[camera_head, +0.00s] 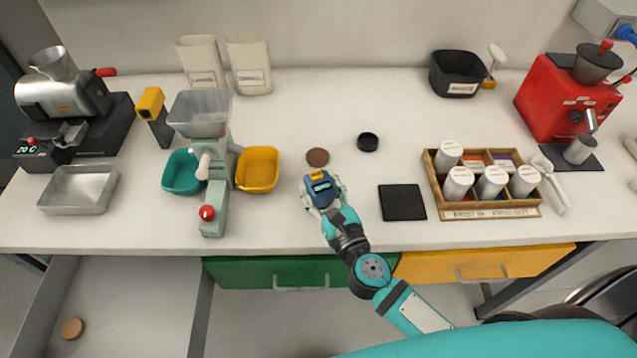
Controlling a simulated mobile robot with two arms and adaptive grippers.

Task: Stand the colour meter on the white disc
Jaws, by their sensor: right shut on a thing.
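A blue device with a yellow top and a small display, which looks like the colour meter (320,187), is in my right gripper (322,192). The right gripper's fingers are shut around its sides, over the front middle of the white counter. Whether its base touches the counter, I cannot tell. I make out no white disc. A flat brown disc (317,157) lies just behind the meter, and a small round black cap (368,142) lies behind it to the right. My left gripper is not in view.
A grinder (203,150) with teal (181,171) and yellow (257,170) bins stands left. A black square mat (402,202) and a wooden rack (487,207) of white-lidded jars are right. An open drawer (125,305) at front left holds a brown disc (72,328). The middle back counter is clear.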

